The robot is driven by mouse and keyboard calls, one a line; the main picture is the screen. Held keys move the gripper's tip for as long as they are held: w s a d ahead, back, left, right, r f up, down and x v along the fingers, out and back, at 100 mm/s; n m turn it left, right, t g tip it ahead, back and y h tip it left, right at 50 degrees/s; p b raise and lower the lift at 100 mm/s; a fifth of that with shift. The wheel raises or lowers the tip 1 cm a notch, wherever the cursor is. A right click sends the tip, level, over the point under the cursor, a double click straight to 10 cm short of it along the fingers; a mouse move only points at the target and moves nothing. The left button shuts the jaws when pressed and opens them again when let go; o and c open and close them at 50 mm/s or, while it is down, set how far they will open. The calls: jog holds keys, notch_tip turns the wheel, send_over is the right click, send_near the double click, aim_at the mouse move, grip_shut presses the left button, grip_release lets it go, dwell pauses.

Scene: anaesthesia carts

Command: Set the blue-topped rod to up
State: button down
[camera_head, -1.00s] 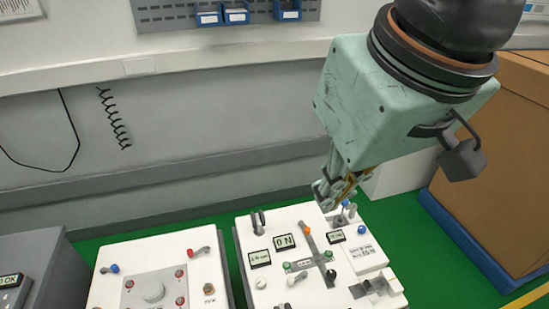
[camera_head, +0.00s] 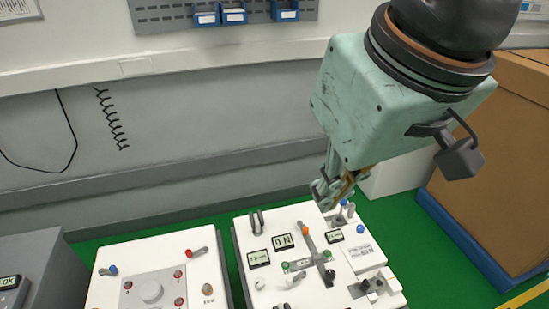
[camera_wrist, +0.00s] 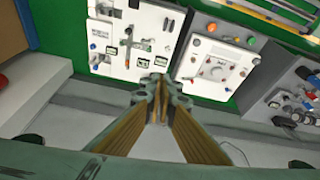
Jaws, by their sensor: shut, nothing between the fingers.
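The right white cart panel (camera_head: 300,214) carries several levers, knobs and small displays. A small blue top (camera_head: 344,202) shows at its far right corner, just below and right of my gripper, beside a grey post (camera_head: 349,210). A second blue knob (camera_head: 360,229) sits a little nearer. I cannot tell for certain which is the blue-topped rod, or its setting. My gripper (camera_head: 326,203) is shut and empty, pointing down over the panel's far edge; contact with a rod cannot be made out. In the wrist view the closed fingertips (camera_wrist: 161,84) stand before the panel (camera_wrist: 112,62).
A second white cart panel (camera_head: 205,262) with red and blue levers stands to the left. A grey unit (camera_head: 35,252) is at far left. A large brown box (camera_head: 512,165) stands right. Behind is a grey wall with a ledge (camera_head: 180,62).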

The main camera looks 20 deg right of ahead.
dwell(0.4)
jog(key=c, duration=2.7)
grip_release()
jog(key=shift+w, duration=0.15)
jog(key=shift+c, duration=0.2)
jog(key=o, duration=0.3)
jog(key=shift+w+d+r, duration=0.1)
jog(key=shift+w+d, duration=0.1)
jog(key=shift+w, duration=0.4)
jog(key=shift+o, duration=0.2)
jog(key=w+d+f+m+g+p, duration=0.1)
jog(key=w+d+f+m, duration=0.3)
jog(key=w, duration=0.5)
jog(key=w+d+f+m+p, duration=0.1)
jog(key=w+d+f+m, duration=0.1)
jog(key=w+d, duration=0.6)
jog(key=w+d+f+m+g, duration=0.1)
jog(key=w+d+f+m, duration=0.25)
jog(key=w, duration=0.65)
jog(key=w+d+f+m+g+p, duration=0.1)
jog(key=w+d+f+m, duration=0.2)
jog(key=d+f, duration=0.8)
jog(key=w+d+f+m+g+p, duration=0.1)
jog(key=w+d+f+m, duration=0.3)
jog(key=d+f, duration=0.8)
notch_tip(320, 180, down, 7)
jog(key=shift+w+d+r, duration=0.1)
jog(key=shift+w+d, duration=0.05)
jog(key=shift+w, duration=0.4)
